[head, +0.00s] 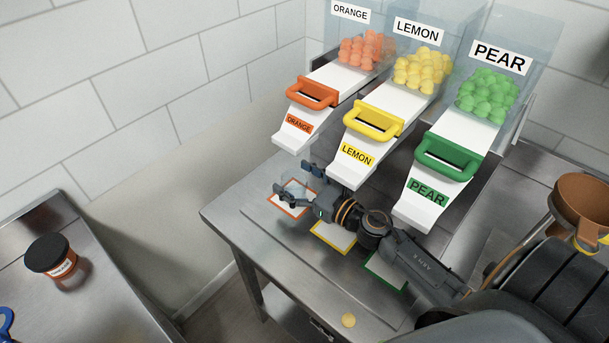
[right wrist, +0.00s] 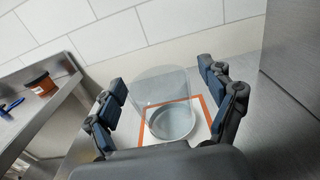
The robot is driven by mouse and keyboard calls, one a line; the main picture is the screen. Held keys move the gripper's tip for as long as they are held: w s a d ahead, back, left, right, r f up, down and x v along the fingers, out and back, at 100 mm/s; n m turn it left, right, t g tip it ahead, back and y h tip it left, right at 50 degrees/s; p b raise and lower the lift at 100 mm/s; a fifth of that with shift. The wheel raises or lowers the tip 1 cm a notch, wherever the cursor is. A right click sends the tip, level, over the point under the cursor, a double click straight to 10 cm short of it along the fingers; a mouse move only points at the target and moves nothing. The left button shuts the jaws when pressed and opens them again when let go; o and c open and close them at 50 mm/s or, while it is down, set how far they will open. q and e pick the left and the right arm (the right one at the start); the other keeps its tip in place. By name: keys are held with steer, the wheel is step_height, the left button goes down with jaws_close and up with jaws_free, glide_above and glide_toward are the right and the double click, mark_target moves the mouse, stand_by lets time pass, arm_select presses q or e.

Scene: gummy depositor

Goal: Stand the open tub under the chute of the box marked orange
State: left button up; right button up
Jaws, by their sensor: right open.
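The clear open tub (right wrist: 172,122) stands on the orange-framed white square in the right wrist view, between my right gripper's fingers. In the head view I can hardly make it out. My right gripper (head: 297,182) is open, low over the orange-framed square (head: 277,203). Its fingers also show apart in the right wrist view (right wrist: 160,80), one on each side of the tub; whether they touch it I cannot tell. The box marked orange (head: 351,13) holds orange balls, and its chute (head: 292,139) hangs above and behind the gripper. My left gripper is not in view.
Lemon (head: 416,32) and pear (head: 500,58) boxes stand to the right, their chutes over yellow and green squares. A yellow ball (head: 348,320) lies near the front edge. A black-lidded orange tub (head: 51,257) stands on the left table, across a gap. A copper funnel (head: 583,199) is at right.

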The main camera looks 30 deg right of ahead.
steer(key=shift+s+d, duration=0.15)
steer(key=shift+s, duration=0.1)
steer(key=b+v, duration=0.4)
steer(key=v, duration=0.6)
steer(key=shift+s+d, duration=0.1)
steer(key=shift+s, duration=0.1)
steer(key=shift+s+d+r+b, duration=0.15)
steer(key=shift+s+b, duration=0.15)
steer(key=shift+s, duration=0.2)
